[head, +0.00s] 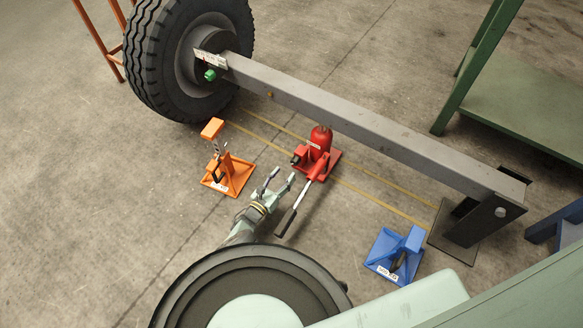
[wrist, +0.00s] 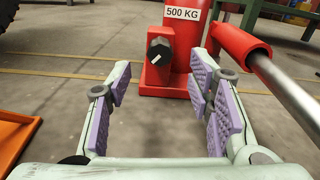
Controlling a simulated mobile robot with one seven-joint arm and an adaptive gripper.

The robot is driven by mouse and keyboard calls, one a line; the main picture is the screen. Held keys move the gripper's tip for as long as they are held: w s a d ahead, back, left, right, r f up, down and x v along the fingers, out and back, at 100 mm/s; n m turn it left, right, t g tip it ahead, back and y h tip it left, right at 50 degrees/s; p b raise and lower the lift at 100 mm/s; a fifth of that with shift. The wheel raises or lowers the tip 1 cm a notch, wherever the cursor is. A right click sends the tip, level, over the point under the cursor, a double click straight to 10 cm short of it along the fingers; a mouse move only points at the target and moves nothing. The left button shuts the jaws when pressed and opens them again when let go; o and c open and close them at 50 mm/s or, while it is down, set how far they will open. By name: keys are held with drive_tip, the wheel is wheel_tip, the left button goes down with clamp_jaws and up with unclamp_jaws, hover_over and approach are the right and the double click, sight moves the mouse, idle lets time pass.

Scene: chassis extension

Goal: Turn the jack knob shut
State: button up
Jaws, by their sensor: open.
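The red jack (head: 317,152) stands on the floor under the grey beam, with its lever sticking out toward me. Its dark knob (wrist: 159,48) with a white mark shows in the wrist view, on a red block at the front of the jack. In the head view the knob (head: 296,160) is small at the jack's left side. My gripper (head: 281,179) is open and empty, apart from the knob and short of it. In the wrist view my gripper (wrist: 160,95) has purple-padded fingers spread to both sides, with the knob ahead between them, slightly above the fingertips.
The jack's lever (wrist: 280,80) runs close along the right of my gripper. An orange stand (head: 228,175) is at the left, a blue stand (head: 395,255) at the right. The grey beam (head: 350,120) joins the wheel (head: 190,55).

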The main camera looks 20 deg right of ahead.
sight(293, 163)
drive_tip(key=b+x, duration=0.1)
drive_tip(key=x, duration=0.3)
drive_tip(key=shift+w+d+f+b, duration=0.15)
drive_tip(key=shift+d+b, duration=0.05)
drive_tip(key=shift+b, duration=0.1)
drive_tip(key=shift+w+d+r, duration=0.2)
drive_tip(key=shift+w+d, duration=0.25)
drive_tip(key=shift+d, duration=0.05)
drive_tip(key=shift+c, duration=0.2)
clamp_jaws()
